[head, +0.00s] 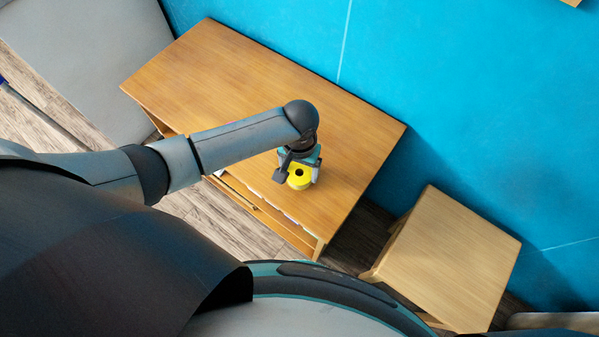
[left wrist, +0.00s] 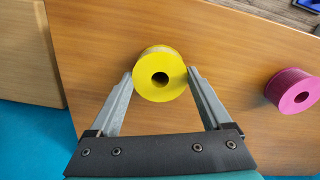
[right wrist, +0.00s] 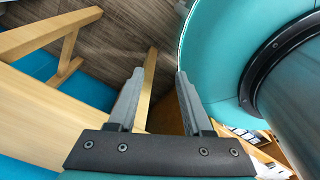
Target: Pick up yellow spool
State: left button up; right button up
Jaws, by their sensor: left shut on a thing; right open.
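The yellow spool (head: 299,181) is at the front part of the wooden table, under my left gripper (head: 299,170). In the left wrist view the yellow spool (left wrist: 161,76) has a dark center hole and sits between the fingertips of my left gripper (left wrist: 161,78), one on each side. The gripper is shut on it. I cannot tell whether the spool is clear of the tabletop. My right gripper (right wrist: 158,78) is open and empty in the right wrist view, away from the spool.
The wooden table (head: 240,70) is largely bare in the head view. A magenta spool (left wrist: 292,92) lies to the right in the left wrist view. A smaller wooden table (head: 450,255) stands at the right. A blue wall (head: 460,90) runs behind both.

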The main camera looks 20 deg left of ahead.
pick_arm(q)
jog(key=shift+c, duration=1.1)
